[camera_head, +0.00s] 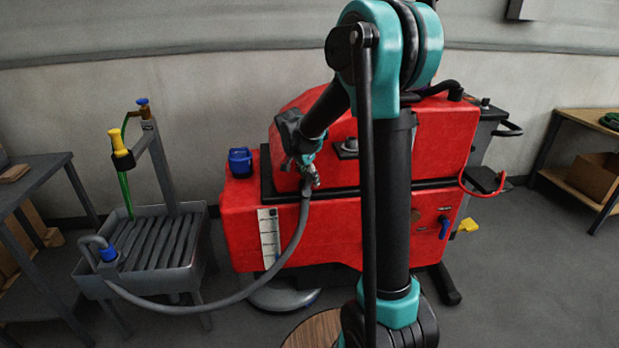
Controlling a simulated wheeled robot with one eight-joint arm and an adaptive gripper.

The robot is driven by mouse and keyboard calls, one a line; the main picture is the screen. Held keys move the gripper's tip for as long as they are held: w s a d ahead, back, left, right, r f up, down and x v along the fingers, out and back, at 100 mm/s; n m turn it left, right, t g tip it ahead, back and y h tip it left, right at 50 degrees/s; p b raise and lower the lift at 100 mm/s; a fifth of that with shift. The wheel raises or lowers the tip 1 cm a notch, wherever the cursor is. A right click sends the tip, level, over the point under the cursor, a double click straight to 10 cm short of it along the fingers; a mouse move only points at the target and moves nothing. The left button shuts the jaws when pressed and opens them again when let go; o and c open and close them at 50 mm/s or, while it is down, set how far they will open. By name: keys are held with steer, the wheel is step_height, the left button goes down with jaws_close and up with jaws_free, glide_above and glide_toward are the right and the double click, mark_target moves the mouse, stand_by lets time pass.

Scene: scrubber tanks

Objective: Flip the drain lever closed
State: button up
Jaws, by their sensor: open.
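The red scrubber machine (245,218) stands against the wall. A small blue lever (445,228) hangs from the lower right of its red body and looks like the drain lever. A yellow piece (468,226) shows just right of it; I cannot tell whether they are joined. My gripper (312,180) is open, in front of the machine's left half, well left of the blue lever. The upper end of a grey hose (291,245) meets my gripper in the picture; I cannot tell whether they touch. My arm hides the machine's middle.
A grey slatted basin (155,240) with a post, a yellow nozzle (119,142) and a blue knob stands left. The hose runs from it towards the machine. A shelf (575,150) stands right. Floor at front right is clear.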

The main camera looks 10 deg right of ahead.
steer(key=shift+c, duration=0.6)
jaws_close()
steer(key=shift+d+f+y, duration=0.15)
steer(key=shift+d+y, duration=0.55)
steer(key=shift+y, duration=0.2)
steer(key=shift+d+f+m+y, duration=0.15)
steer(key=shift+d+y, duration=0.1)
steer(key=shift+y, duration=0.35)
steer(key=shift+d+f+m+y, duration=0.15)
steer(key=shift+d+y, duration=0.05)
steer(key=shift+y, duration=0.4)
